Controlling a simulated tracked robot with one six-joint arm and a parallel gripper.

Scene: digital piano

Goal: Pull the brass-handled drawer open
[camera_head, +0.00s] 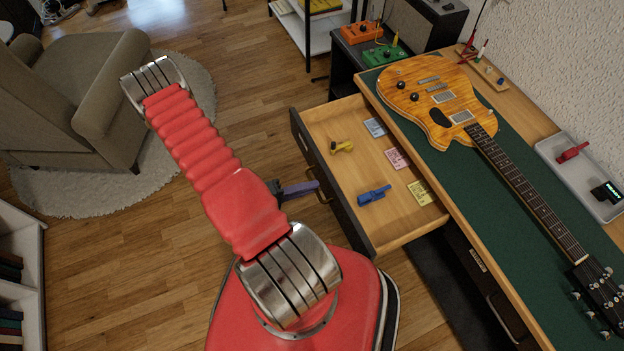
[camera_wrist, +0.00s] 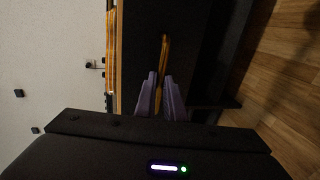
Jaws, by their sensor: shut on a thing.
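The drawer (camera_head: 398,238) under the workbench stands pulled out, its pale wooden inside showing and its dark front facing my arm. My gripper (camera_head: 316,187), with purple fingers, is at the middle of the drawer front. In the wrist view my gripper (camera_wrist: 161,78) is shut on the brass handle (camera_wrist: 165,48), a thin bar running between the two fingers. Part of the handle is hidden by the fingers.
The drawer holds a yellow item (camera_head: 342,147), a blue item (camera_head: 374,195) and several paper cards. An electric guitar (camera_head: 430,95) lies on the green mat above. An armchair (camera_head: 75,95) stands at left.

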